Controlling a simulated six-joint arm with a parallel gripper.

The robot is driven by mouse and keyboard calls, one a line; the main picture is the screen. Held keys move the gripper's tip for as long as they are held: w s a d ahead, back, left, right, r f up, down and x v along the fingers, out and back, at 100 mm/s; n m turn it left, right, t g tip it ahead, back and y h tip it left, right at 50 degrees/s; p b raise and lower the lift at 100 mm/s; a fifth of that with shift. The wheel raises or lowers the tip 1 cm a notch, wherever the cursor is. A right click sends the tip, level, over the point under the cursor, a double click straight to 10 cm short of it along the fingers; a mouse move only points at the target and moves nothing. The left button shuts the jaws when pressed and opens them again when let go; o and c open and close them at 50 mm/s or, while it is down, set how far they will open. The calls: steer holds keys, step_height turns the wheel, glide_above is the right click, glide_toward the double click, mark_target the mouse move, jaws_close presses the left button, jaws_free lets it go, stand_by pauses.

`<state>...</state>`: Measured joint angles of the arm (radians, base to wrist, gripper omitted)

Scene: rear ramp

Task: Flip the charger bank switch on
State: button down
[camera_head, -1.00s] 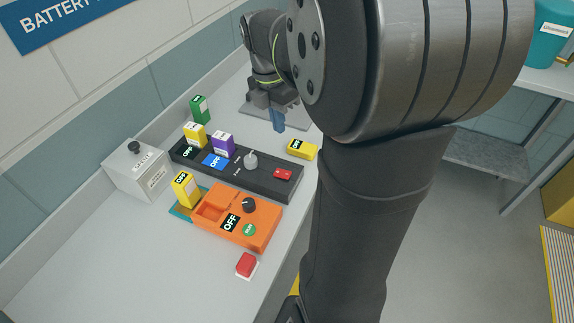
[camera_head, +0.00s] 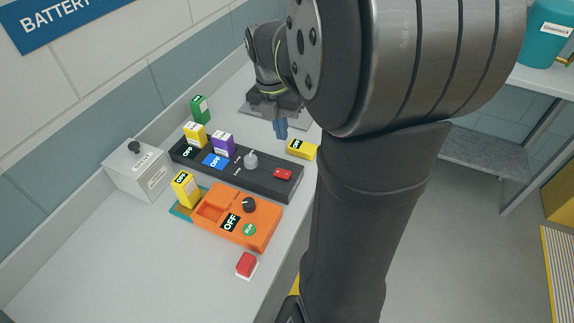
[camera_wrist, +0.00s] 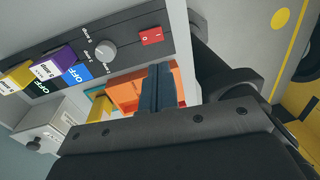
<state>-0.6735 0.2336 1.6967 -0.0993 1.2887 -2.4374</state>
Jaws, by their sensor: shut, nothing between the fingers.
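The charger bank (camera_head: 240,175) is a long dark unit on the bench, with a grey knob (camera_head: 251,160) and a red rocker switch (camera_head: 283,174) at its right end. In the wrist view the red switch (camera_wrist: 152,37) shows "I" and "0" marks, and I cannot tell which side is pressed. A yellow battery (camera_head: 195,135) and a purple battery (camera_head: 222,143) stand in the bank, by displays reading OFF. My gripper (camera_head: 281,130) is shut and empty, above the bench beyond the bank. In the wrist view its blue fingers (camera_wrist: 158,72) appear just below the switch, apart from it.
An orange charger (camera_head: 262,222) with a dark knob, OFF display and green button lies in front. Loose yellow (camera_head: 302,149) and green (camera_head: 200,109) batteries, a red button (camera_head: 246,264) and a grey box (camera_head: 138,172) are nearby. The bench's front left is clear.

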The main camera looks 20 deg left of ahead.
mark_target(287, 174)
steer(key=f, duration=0.4)
steer(key=d+f, duration=0.1)
steer(key=f, duration=0.7)
steer(key=shift+d+f, duration=0.2)
steer(key=shift+d, duration=0.05)
steer(key=shift+d+f, duration=0.1)
steer(key=shift+f, duration=0.1)
steer(key=shift+a, duration=0.2)
steer(key=shift+a+r, duration=0.25)
steer(key=shift+a, duration=0.35)
step_height(287, 174, up, 14)
steer(key=d, duration=0.1)
steer(key=shift+d, duration=0.35)
